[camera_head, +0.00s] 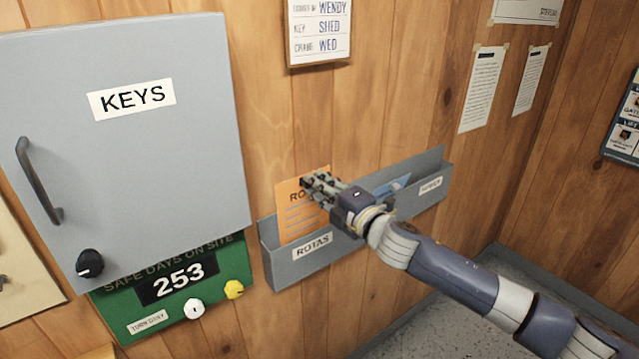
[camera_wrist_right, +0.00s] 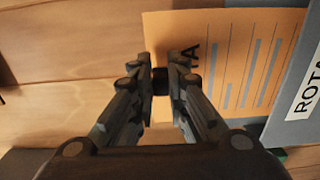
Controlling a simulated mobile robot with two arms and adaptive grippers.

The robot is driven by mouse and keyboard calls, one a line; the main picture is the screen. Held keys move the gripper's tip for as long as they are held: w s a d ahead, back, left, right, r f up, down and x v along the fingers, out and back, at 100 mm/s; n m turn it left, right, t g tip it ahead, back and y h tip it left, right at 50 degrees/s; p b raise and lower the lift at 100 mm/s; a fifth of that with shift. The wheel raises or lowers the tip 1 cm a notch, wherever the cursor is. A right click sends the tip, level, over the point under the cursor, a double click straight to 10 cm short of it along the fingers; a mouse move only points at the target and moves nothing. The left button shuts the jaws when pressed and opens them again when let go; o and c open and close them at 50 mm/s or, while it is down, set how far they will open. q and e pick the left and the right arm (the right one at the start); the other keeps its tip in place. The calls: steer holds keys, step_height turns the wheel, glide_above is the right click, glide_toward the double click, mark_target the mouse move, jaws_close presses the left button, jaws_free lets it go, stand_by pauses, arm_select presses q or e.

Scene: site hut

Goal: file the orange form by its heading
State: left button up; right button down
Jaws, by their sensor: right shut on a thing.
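The orange form (camera_head: 294,219) stands upright with its lower edge behind the front wall of the rack's left pocket, labelled ROTAS (camera_head: 312,246). Its heading shows "RO" at the start; my fingers cover the rest. My right gripper (camera_head: 318,187) is shut on the form's top edge. In the right wrist view the fingertips (camera_wrist_right: 160,80) pinch the form (camera_wrist_right: 225,60) beside its heading. The grey wall rack (camera_head: 275,262) has another label at its right end, too small to read surely. My left gripper is not in view.
A blue paper (camera_head: 393,189) sits in the rack, partly hidden by my right wrist. A grey KEYS cabinet (camera_head: 130,150) is close on the left. A green board (camera_head: 175,290) reading 253 hangs below it. A white card (camera_head: 319,30) hangs above.

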steer(key=shift+f+b, duration=0.3)
steer(key=shift+f, duration=0.35)
step_height(320, 180, down, 3)
steer(key=shift+f+b, duration=0.1)
steer(key=shift+b, duration=0.75)
steer(key=c, duration=1.5)
jaws_free()
steer(key=shift+d, duration=0.1)
